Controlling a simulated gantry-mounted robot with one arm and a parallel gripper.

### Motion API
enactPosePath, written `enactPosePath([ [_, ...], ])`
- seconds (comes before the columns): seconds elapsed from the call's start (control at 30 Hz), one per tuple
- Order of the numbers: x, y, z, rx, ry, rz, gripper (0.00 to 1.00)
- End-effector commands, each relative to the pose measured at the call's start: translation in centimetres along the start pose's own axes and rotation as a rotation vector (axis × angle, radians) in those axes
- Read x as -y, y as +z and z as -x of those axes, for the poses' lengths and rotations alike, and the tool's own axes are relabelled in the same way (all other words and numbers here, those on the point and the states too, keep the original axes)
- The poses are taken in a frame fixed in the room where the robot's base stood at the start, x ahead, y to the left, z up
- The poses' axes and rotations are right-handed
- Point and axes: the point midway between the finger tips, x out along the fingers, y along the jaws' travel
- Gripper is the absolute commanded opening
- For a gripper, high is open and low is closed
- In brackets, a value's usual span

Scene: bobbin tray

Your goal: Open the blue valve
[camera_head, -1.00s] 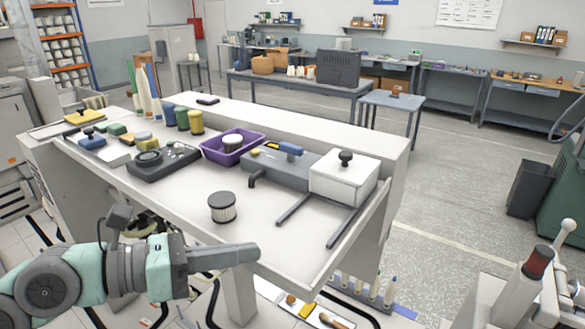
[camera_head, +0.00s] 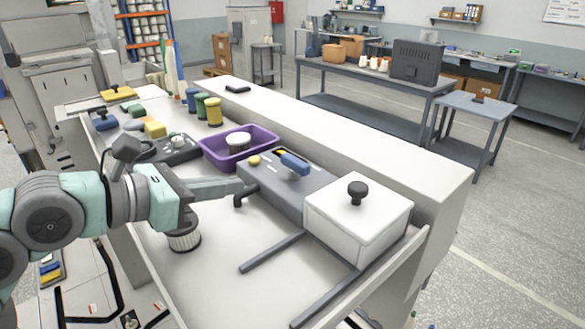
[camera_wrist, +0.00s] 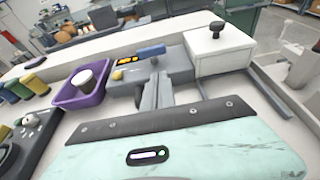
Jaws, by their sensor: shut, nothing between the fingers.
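The blue valve handle (camera_head: 294,163) sits on top of a grey block (camera_head: 268,186) on the bench, beside a yellow knob (camera_head: 254,160). In the wrist view the blue handle (camera_wrist: 150,51) lies beyond the fingers, a little left of the frame's middle. My gripper (camera_head: 240,186) is shut and empty. In the head view its tip appears at the near left edge of the grey block, close to a dark bent spout (camera_head: 243,197); whether it touches cannot be told. In the wrist view my gripper (camera_wrist: 155,85) points toward the block, apart from the blue handle.
A white box with a black knob (camera_head: 357,210) adjoins the block's right end, with two dark rails (camera_head: 325,298) in front. A purple bin (camera_head: 215,154) stands to the left. A ribbed cylinder (camera_head: 184,240) is below my arm. The front bench surface is mostly clear.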

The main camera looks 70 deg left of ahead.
Motion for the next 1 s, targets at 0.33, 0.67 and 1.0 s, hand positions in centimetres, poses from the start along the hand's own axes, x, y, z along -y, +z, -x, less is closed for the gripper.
enactPosePath([
  [0.33,0.3,0.1,-7.5,0.001,-0.009,0.000,0.00],
  [0.67,0.2,1.2,-11.6,0.002,-0.004,-0.001,0.00],
  [1.0,0.1,1.2,-12.1,0.000,-0.002,0.000,0.00],
])
